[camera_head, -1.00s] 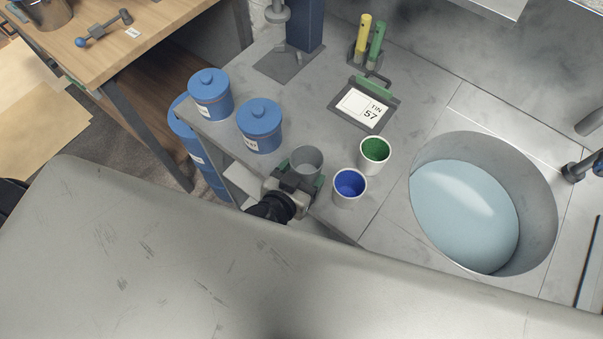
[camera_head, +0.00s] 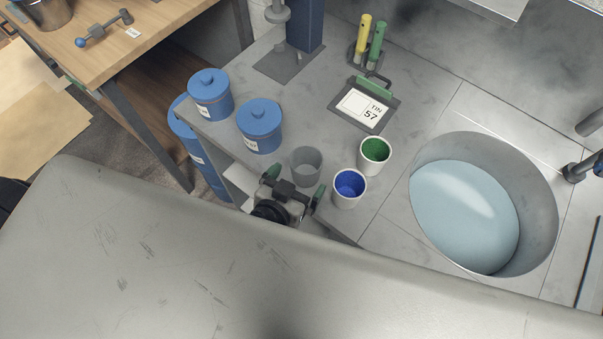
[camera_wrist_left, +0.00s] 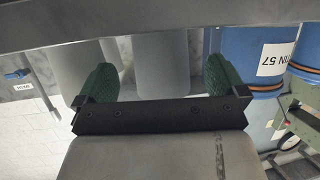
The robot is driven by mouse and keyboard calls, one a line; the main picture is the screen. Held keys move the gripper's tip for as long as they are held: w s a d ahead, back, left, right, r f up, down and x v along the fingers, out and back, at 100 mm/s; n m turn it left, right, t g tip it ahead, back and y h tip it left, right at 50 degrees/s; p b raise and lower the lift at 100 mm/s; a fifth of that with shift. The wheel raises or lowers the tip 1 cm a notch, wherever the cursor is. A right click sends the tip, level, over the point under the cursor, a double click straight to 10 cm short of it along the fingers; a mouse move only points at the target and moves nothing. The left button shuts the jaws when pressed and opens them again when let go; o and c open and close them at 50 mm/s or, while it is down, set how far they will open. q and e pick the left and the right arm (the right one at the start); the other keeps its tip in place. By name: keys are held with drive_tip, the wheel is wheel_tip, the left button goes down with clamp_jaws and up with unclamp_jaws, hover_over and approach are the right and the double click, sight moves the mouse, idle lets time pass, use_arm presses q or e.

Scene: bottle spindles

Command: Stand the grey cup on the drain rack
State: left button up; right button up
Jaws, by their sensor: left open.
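The grey cup (camera_head: 306,167) stands upright and looks empty on the grey counter, just beyond my left gripper. My left gripper (camera_head: 295,183) is open, its green-padded fingers pointing toward the cup. In the left wrist view the cup (camera_wrist_left: 163,62) shows between the spread fingers (camera_wrist_left: 160,80), with a gap on each side; its top is out of frame. I cannot make out a drain rack in these views. My right gripper is not in view.
A cup with blue contents (camera_head: 349,187) stands close right of the gripper, and one with green contents (camera_head: 375,154) behind it. Two lidded blue tins (camera_head: 260,128) stand left. A sign (camera_head: 364,107) lies behind. A round basin (camera_head: 540,205) is at right.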

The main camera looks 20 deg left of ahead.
use_arm(q)
drive_tip(key=v, duration=0.9)
drive_tip(key=shift+s+b, duration=0.2)
drive_tip(key=shift+b, duration=0.15)
